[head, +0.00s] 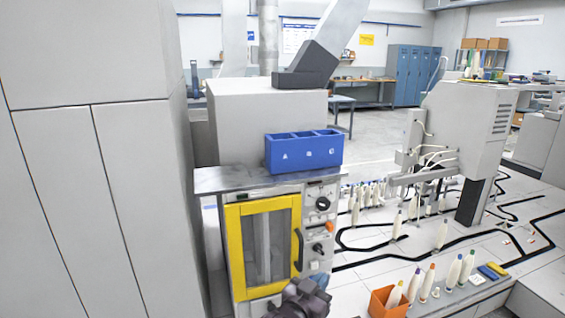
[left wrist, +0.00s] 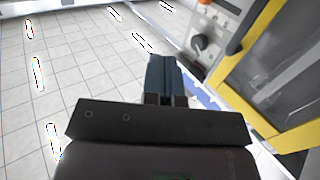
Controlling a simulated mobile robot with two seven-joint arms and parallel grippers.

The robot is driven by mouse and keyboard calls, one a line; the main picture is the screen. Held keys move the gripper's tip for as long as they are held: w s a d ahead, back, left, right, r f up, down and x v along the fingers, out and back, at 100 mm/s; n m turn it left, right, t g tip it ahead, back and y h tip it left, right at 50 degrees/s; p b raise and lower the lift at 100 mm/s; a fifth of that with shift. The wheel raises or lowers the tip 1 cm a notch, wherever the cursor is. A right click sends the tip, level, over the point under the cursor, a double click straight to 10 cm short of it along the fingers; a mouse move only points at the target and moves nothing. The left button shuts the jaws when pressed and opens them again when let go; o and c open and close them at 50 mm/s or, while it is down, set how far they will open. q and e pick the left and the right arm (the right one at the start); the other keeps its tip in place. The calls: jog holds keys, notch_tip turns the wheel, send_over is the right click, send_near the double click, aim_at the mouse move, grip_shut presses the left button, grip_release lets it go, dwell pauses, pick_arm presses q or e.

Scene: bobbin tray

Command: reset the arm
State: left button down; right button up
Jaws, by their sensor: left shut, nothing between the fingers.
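My left gripper (head: 320,281) shows at the bottom of the head view, in front of the lower part of a grey machine with a yellow-framed door (head: 232,250). In the left wrist view my left gripper (left wrist: 166,66) has its two blue-grey fingers together, with nothing between them. The yellow door frame (left wrist: 262,32) is to the right of the fingers there, apart from them in the picture. My right gripper is in neither view.
A blue bin (head: 303,155) marked with letters stands on the machine's metal top. An orange box (head: 389,303) with bobbins and several standing bobbins (head: 428,280) are at the lower right. A tall grey cabinet (head: 80,150) fills the left.

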pick_arm(q)
jog(key=s+a+f+n+y, duration=0.2)
jog(key=s+a+f, duration=0.1)
jog(key=a, duration=0.5)
jog(key=s+a+f+n+y, duration=0.1)
jog(key=s+a+f+y, duration=0.25)
jog(key=a, duration=0.35)
jog(key=s+a+f+n+y, duration=0.2)
jog(key=s+a+f, duration=0.15)
jog(key=a, duration=0.45)
jog(key=s+a+f+g+y, duration=0.1)
jog(key=s+a+f, duration=0.4)
jog(key=s, duration=0.5)
jog(key=s+a+f+n+g+y, duration=0.1)
jog(key=s+a+f+g+y, duration=0.1)
jog(key=s+a+f, duration=0.3)
jog(key=shift+s+a+n, duration=0.3)
jog(key=shift+s+a, duration=1.6)
jog(key=shift+s, duration=1)
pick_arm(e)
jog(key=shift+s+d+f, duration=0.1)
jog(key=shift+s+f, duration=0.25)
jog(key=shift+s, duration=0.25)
pick_arm(q)
jog(key=shift+f+y, duration=0.1)
jog(key=shift+y, duration=0.15)
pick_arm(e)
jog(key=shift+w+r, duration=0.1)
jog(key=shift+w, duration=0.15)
